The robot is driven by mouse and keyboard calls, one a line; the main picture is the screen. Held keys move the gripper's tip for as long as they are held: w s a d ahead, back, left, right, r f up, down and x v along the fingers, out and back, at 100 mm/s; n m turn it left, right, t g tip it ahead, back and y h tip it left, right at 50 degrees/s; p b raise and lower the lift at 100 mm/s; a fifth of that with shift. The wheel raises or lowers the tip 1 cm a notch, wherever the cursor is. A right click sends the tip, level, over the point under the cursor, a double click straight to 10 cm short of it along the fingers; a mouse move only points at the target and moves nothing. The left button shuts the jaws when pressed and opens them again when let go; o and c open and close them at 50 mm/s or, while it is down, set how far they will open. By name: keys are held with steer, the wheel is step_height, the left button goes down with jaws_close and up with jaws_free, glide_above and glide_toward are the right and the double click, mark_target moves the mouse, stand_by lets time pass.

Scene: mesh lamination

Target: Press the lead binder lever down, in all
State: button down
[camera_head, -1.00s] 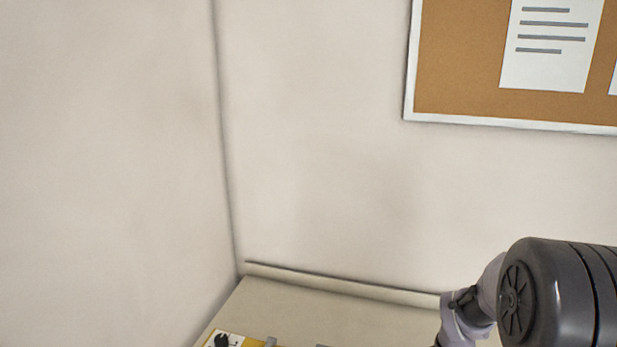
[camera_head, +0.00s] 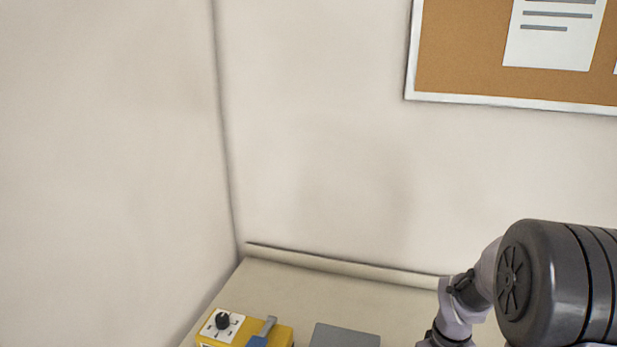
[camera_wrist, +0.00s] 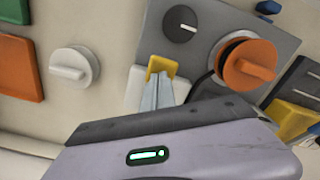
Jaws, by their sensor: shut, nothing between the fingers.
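No lever is clearly marked as the lead binder lever. In the head view a blue and grey lever-like part (camera_head: 262,333) sits on a yellow box (camera_head: 283,337) at the bottom edge, partly cut off. In the wrist view my gripper (camera_wrist: 162,78) shows as pale narrow fingers, shut and empty, in front of a yellow tab (camera_wrist: 163,65). I cannot tell whether they touch it. Above and to the right is a grey panel (camera_wrist: 215,18) with a black dial (camera_wrist: 180,23) and an orange rotary knob (camera_wrist: 250,65).
A white knob (camera_wrist: 73,68), green block (camera_wrist: 15,10) and orange block (camera_wrist: 18,68) are at left in the wrist view. In the head view, a black dial (camera_head: 222,321) is on the yellow box and a grey block (camera_head: 343,337) stands beside it. The table behind is bare.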

steer(key=shift+f+b, duration=1.45)
steer(key=shift+f, duration=0.45)
step_height(320, 180, up, 10)
steer(key=p, duration=0.8)
steer(key=shift+f, duration=0.1)
steer(key=s+a+r+m+t+b, duration=0.4)
steer(key=s+a+r+m+b, duration=0.15)
steer(key=s+a+r, duration=0.5)
steer(key=s+a+r+m+t+y+b, duration=0.1)
steer(key=s+a+r+y+b, duration=0.1)
steer(key=s+a, duration=0.3)
steer(key=shift+s+a+r+m+t, duration=0.4)
steer(key=shift+s+r, duration=0.15)
steer(key=shift+s, duration=0.35)
